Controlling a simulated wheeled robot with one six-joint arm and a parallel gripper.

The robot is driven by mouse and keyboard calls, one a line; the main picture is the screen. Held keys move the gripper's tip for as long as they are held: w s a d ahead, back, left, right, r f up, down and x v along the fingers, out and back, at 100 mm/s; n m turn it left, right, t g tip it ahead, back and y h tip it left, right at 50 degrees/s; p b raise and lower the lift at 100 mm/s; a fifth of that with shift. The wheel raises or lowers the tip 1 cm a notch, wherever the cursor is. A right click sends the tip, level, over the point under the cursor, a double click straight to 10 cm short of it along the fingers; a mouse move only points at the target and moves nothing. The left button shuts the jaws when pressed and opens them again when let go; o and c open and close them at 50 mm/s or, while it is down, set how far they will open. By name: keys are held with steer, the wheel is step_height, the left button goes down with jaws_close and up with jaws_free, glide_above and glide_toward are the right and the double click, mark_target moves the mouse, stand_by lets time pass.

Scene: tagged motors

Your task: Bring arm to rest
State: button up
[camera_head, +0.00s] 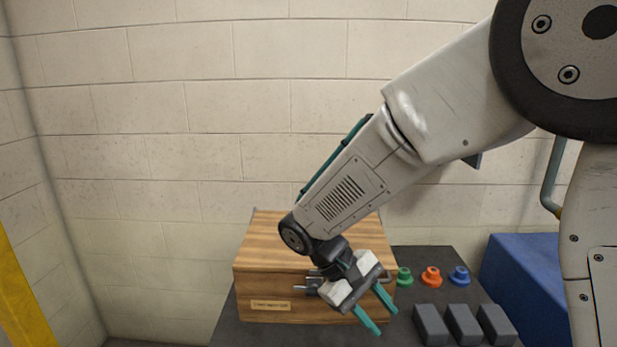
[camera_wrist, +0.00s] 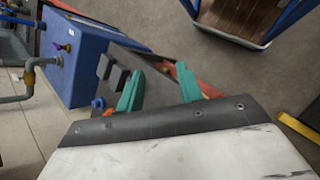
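My gripper (camera_head: 387,322) hangs from my bent arm in front of the right side of a wooden box, pointing down and right. Its two teal fingers are apart, with nothing visible between them in the head view. In the wrist view my gripper (camera_wrist: 160,70) also shows its teal fingers spread, with the dark table and an orange-red patch beyond them. No motor is clearly identifiable in the frames.
The wooden box (camera_head: 262,287), with a label, stands on a dark table (camera_head: 230,325). To its right are green (camera_head: 404,277), orange (camera_head: 431,277) and blue (camera_head: 459,276) flanged pieces, and dark grey blocks (camera_head: 464,324). A blue cabinet (camera_head: 525,285) is farther right.

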steer(key=s+d+r+m+t+y, duration=0.2)
steer(key=s+d+r+m+y, duration=0.1)
steer(key=s+d, duration=0.4)
steer(key=s+d+r+m+t+y, duration=0.2)
steer(key=s+d+r, duration=0.5)
steer(key=s, duration=0.4)
steer(key=r+m+y, duration=0.1)
steer(key=y, duration=0.1)
steer(key=shift+s+r+t+y, duration=0.2)
steer(key=shift+t+y, duration=0.1)
steer(key=shift+y, duration=0.1)
steer(key=shift+d, duration=0.1)
steer(key=shift+c, duration=0.4)
